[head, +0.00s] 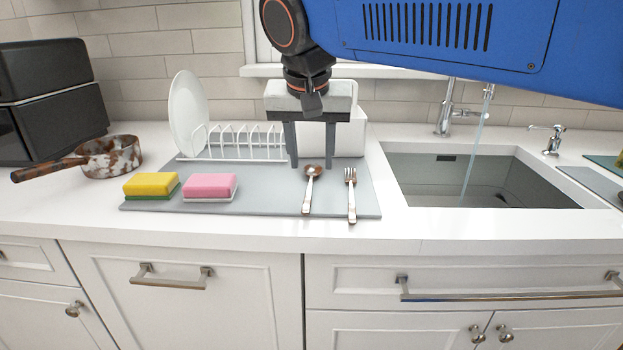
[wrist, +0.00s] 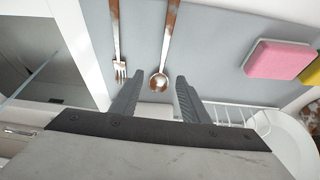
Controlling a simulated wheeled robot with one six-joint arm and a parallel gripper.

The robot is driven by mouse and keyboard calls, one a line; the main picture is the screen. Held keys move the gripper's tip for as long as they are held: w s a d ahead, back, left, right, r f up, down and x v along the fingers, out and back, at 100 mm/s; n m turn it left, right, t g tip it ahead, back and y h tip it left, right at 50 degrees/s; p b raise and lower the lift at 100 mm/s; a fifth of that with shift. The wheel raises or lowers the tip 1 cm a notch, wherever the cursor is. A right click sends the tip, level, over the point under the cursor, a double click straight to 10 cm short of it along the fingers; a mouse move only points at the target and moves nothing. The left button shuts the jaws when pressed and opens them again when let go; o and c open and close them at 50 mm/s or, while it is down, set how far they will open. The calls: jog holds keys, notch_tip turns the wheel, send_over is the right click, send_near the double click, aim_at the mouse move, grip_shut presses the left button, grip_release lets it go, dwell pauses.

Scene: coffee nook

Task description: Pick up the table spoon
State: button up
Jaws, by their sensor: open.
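The table spoon (head: 309,188) lies on the grey mat (head: 255,199) left of the sink, its bowl toward the back and its handle toward the counter's front edge. A fork (head: 351,193) lies just to its right, roughly parallel. My gripper (head: 312,166) is open and empty, pointing down over the spoon's bowl end. In the wrist view the spoon (wrist: 162,70) has its bowl near the gap between my fingertips (wrist: 157,84), and the fork (wrist: 117,40) is to its left. I cannot tell exactly how high the fingertips are above the mat.
A pink sponge (head: 210,186) and a yellow sponge (head: 151,185) sit on the mat's left part. A white dish rack (head: 240,142) with a plate (head: 187,112) stands behind. The sink (head: 470,180) with running water is at right. A rusty pan (head: 112,157) stands at left.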

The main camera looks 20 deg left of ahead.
aim_at(311, 177)
jog(key=shift+x, duration=1.85)
jog(key=shift+a, duration=0.1)
grip_shut()
